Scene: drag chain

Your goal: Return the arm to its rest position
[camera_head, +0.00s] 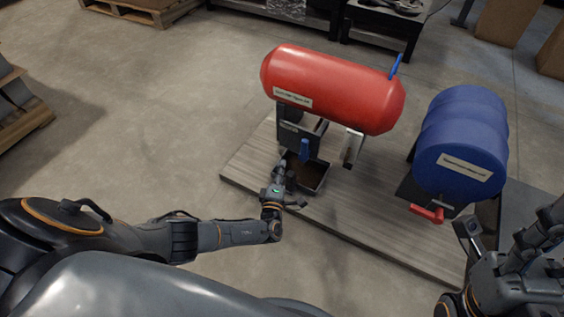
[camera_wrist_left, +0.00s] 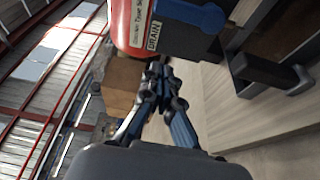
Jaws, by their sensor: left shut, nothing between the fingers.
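My left arm reaches in from the left in the head view. Its gripper (camera_head: 281,170) is shut and empty, beside the left end of a dark open tray (camera_head: 315,182) below the red tank (camera_head: 335,88). In the left wrist view the fingers (camera_wrist_left: 159,72) are together with nothing between them. The red tank (camera_wrist_left: 128,25), a blue handle (camera_wrist_left: 190,13) and a dark bracket-like part (camera_wrist_left: 262,75) show near them. My right gripper (camera_head: 545,228) is at the right edge of the head view, partly cut off; its fingers are unclear.
A blue drum (camera_head: 460,125) with a red handle (camera_head: 427,214) stands right of the red tank, on a wood-look board (camera_head: 370,220). A blue lever (camera_head: 396,66) rises behind the tank. Pallets (camera_head: 140,12) are at the back left. The floor (camera_head: 150,110) left of the board is clear.

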